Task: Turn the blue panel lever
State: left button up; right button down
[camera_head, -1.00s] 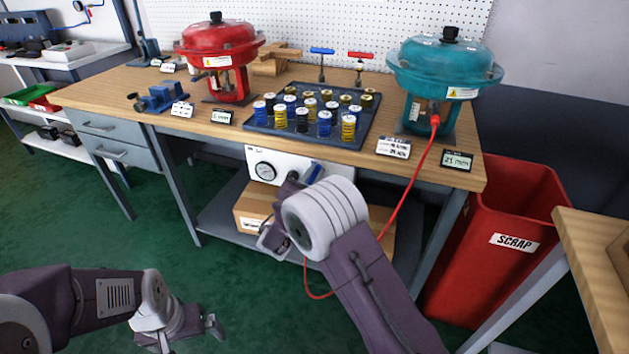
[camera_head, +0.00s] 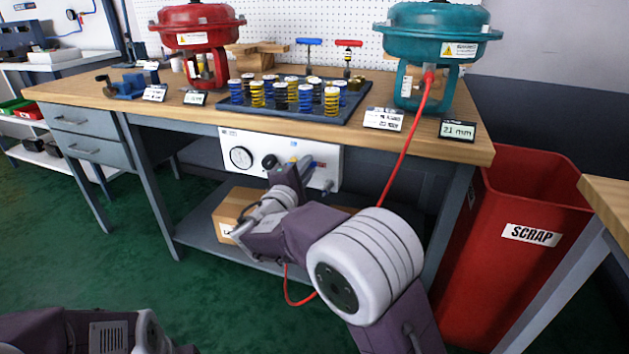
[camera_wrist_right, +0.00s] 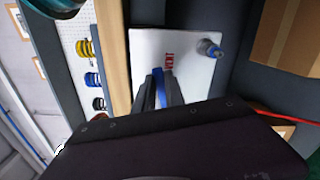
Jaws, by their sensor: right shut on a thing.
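The white panel (camera_head: 240,137) hangs under the front edge of the workbench. My right gripper (camera_head: 299,168) is at the right part of this panel, partly hidden behind its own wrist. In the right wrist view, the blue panel lever (camera_wrist_right: 159,88) stands between the two dark fingers of my right gripper (camera_wrist_right: 160,92), which are shut on it. In the head view the lever is mostly hidden by the gripper. My left arm shows at the bottom left; its gripper is out of frame.
The panel also carries a round gauge (camera_head: 240,158) and a fitting (camera_wrist_right: 210,48). A cardboard box (camera_head: 229,211) sits on the shelf below. A red hose (camera_head: 408,140) hangs from the teal actuator (camera_head: 437,35). A red scrap bin (camera_head: 515,270) stands at the right.

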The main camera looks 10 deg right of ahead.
jog(key=shift+f+m+b, duration=0.45)
jog(key=shift+m+b, duration=0.35)
jog(key=shift+b, duration=0.5)
jog(key=shift+f+m+b, duration=0.4)
jog(key=shift+m+b, duration=0.4)
jog(key=shift+b, duration=0.45)
